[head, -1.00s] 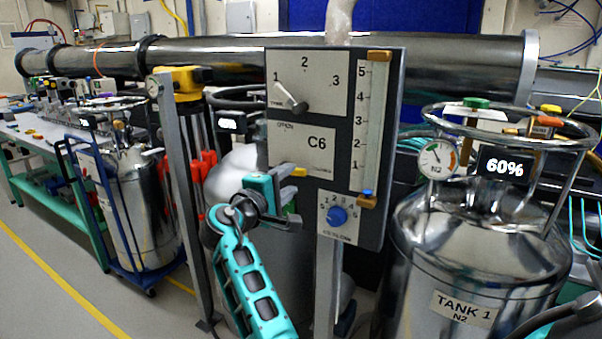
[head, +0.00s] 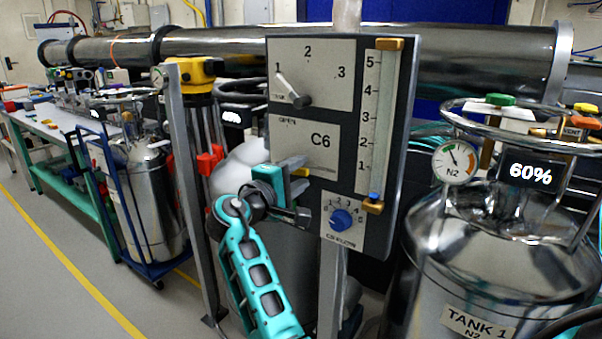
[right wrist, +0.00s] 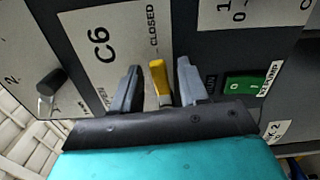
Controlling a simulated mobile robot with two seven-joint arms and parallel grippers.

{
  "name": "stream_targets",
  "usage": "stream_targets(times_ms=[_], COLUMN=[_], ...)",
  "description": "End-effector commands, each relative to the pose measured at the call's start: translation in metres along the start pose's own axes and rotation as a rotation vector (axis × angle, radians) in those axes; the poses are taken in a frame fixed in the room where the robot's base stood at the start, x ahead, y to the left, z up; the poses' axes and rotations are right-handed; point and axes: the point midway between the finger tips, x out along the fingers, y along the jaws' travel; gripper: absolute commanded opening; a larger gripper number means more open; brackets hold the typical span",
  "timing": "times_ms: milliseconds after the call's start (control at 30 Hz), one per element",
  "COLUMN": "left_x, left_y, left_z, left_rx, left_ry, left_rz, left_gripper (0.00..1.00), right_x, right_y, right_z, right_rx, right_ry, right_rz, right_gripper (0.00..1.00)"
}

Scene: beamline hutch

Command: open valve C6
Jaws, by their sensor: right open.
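The C6 panel (head: 320,141) is a grey board with white plates on a post. Its yellow valve handle (right wrist: 159,80) shows in the right wrist view, beside the word CLOSED on the C6 plate. In the head view only a small yellow part of the handle (head: 301,171) shows beside my gripper. My right gripper (head: 297,190) is open in front of the panel's lower left. In the right wrist view its grey fingers (right wrist: 160,92) stand one on each side of the handle, with gaps showing. My left gripper is not in view.
The panel also carries a selector lever (head: 294,92), a level scale (head: 375,120) and a blue knob (head: 341,219). A green switch (right wrist: 243,84) sits right of the fingers. Tank 1 (head: 500,245) stands close on the right. A post (head: 188,190) stands left of my arm.

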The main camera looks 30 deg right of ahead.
Motion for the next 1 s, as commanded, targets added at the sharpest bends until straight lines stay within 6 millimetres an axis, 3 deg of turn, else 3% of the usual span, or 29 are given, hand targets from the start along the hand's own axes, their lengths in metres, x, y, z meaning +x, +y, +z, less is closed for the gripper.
stream_targets(times_ms=[367,800,1000], left_x=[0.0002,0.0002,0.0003], left_y=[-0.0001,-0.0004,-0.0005], left_z=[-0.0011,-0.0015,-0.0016], left_rx=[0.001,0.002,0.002], left_ry=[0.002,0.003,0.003], left_rz=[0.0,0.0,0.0], left_gripper=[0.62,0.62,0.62], right_x=[-0.0007,-0.0006,-0.0005], right_y=[0.0003,0.0001,0.0], right_z=[-0.0002,-0.0002,-0.0001], right_rx=[0.001,0.0,0.0], right_ry=[0.0,0.0,0.0], right_rz=[0.0,0.0,0.0], right_gripper=[0.43,0.01,0.0])
